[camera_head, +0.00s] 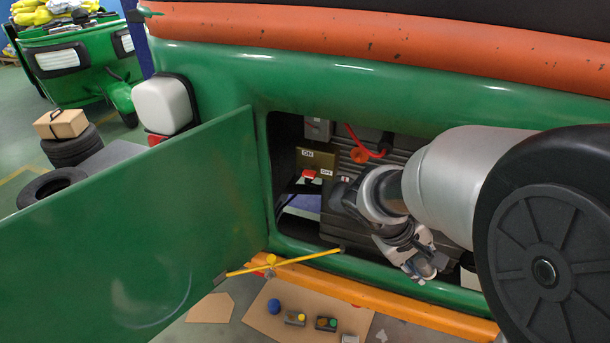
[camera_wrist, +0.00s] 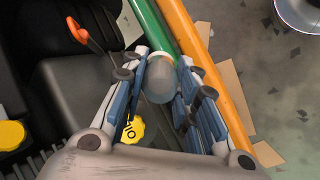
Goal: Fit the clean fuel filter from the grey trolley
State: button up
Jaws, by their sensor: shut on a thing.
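My gripper (camera_head: 419,262) is at the lower edge of the open engine bay, near the green sill. In the wrist view its two fingers (camera_wrist: 166,68) are shut on a small translucent grey cylinder with a pale rim, which looks like the fuel filter (camera_wrist: 159,84). The filter is seen end-on, above the dark engine parts and beside the green sill (camera_wrist: 152,25). In the head view the filter cannot be told apart from the gripper. The place where it fits is not clearly visible. I cannot make out the grey trolley.
The green door (camera_head: 140,225) stands open at left; a yellow rod (camera_head: 295,259) crosses the opening's lower corner. A red-handled ON/OFF switch (camera_head: 309,174) and red hose (camera_head: 360,138) are inside. A yellow oil cap (camera_wrist: 134,131) lies close to the fingers. Small parts lie on cardboard (camera_head: 262,312) below.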

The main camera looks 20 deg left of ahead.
jog(key=w+a+r+n+t+y+b, duration=0.15)
jog(key=a+r+n+t, duration=0.3)
jog(key=a, duration=0.55)
jog(key=a+r+n+t+y+b, duration=0.1)
jog(key=a+r+n+t+y, duration=0.1)
jog(key=a+r+n+t, duration=0.5)
jog(key=w+a+r+n+t+y+b, duration=0.1)
jog(key=a+r+t+y+b, duration=0.2)
jog(key=a, duration=0.9)
jog(key=shift+w+d+r+n+t+h+p, duration=0.15)
jog(key=shift+w+n+h+p, duration=0.1)
jog(key=shift+w+n+p, duration=2.05)
jog(key=shift+w+d+f+n+t+h+p, duration=0.1)
jog(key=shift+w+d+n+h+p, duration=0.15)
jog(key=shift+w+n+p, duration=2.05)
jog(key=shift+w+d+r+n+t+h+p, duration=0.1)
jog(key=shift+w+n+h+p, duration=0.15)
jog(key=shift+w+n+p, duration=2.05)
jog(key=shift+s+n+b, duration=0.55)
jog(key=shift+s+n, duration=0.2)
jog(key=shift+s, duration=0.3)
